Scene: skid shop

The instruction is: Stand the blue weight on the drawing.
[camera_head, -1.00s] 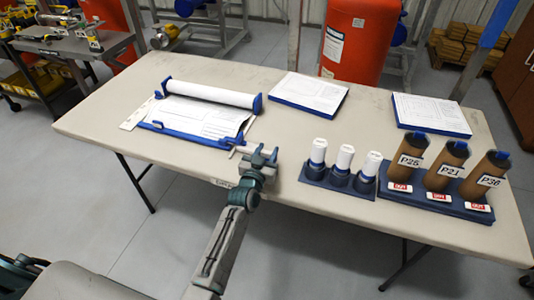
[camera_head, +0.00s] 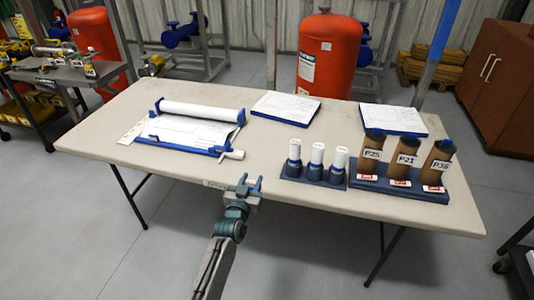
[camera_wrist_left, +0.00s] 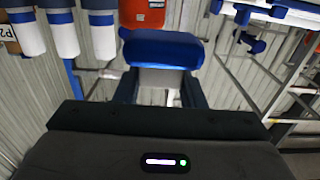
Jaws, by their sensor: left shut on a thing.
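My left gripper (camera_head: 248,184) is in front of the table's near edge, below the drawing in the head view. In the left wrist view its fingers (camera_wrist_left: 160,92) are shut on a blue block with a pale face (camera_wrist_left: 160,48), which seems to be the blue weight. In the head view the held thing is hard to make out. The drawing (camera_head: 185,131) is a white sheet lying under a white roll (camera_head: 200,112) in a blue frame at the table's left. The gripper is apart from it. My right gripper is not in view.
On the table (camera_head: 120,118) are two paper-topped blue pads (camera_head: 286,106) (camera_head: 393,119), a rack (camera_head: 310,183) of three blue-and-white bottles, and a blue tray (camera_head: 415,190) with three brown labelled bottles. A tool cart (camera_head: 65,70) stands at left.

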